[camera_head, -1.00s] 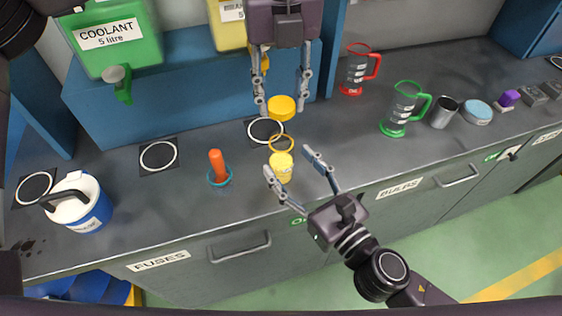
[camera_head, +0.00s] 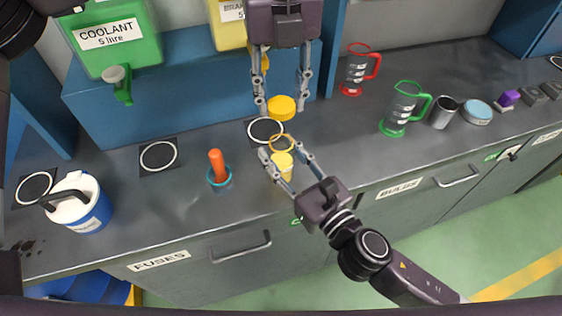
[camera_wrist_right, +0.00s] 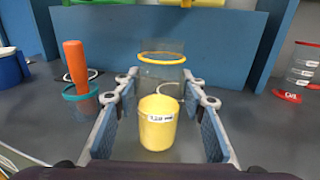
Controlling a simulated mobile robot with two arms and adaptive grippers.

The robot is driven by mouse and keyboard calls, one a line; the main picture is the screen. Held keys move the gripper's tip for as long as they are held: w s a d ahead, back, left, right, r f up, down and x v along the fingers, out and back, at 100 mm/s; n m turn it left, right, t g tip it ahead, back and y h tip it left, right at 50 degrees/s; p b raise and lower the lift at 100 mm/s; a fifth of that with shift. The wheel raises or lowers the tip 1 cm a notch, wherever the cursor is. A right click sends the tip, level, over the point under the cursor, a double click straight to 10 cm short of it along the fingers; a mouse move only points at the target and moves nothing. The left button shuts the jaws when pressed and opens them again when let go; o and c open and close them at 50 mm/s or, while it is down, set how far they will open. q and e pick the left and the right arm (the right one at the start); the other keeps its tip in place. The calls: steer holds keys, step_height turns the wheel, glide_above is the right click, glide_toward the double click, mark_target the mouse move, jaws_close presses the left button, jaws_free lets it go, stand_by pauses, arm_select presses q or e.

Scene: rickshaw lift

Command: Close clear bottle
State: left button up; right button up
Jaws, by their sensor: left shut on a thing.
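The clear bottle (camera_wrist_right: 163,76) stands upright on the bench, with a yellow ring at its open mouth and a yellow labelled lower part (camera_wrist_right: 157,125). In the head view its ring (camera_head: 281,143) and yellow part show near the bench's front edge. My left gripper (camera_head: 280,108) is shut on a yellow round lid (camera_head: 282,106), held above and behind the bottle mouth, apart from it. My right gripper (camera_head: 280,151) is open, its fingers on either side of the bottle. In the right wrist view (camera_wrist_right: 160,95) gaps show between both fingers and the yellow part.
An orange stick stands in a teal-rimmed cup (camera_head: 219,179) left of the bottle. A blue-and-white container (camera_head: 84,205) is further left. Green (camera_head: 402,107) and red (camera_head: 357,70) jugs stand to the right. Behind is a blue ledge (camera_head: 180,95) with a green coolant can (camera_head: 113,36).

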mark_target(281, 119)
jaws_close()
arm_select(q)
steer(key=shift+f, duration=2.5)
steer(key=shift+f, duration=0.15)
steer(key=shift+f, duration=0.75)
steer(key=shift+f, duration=0.6)
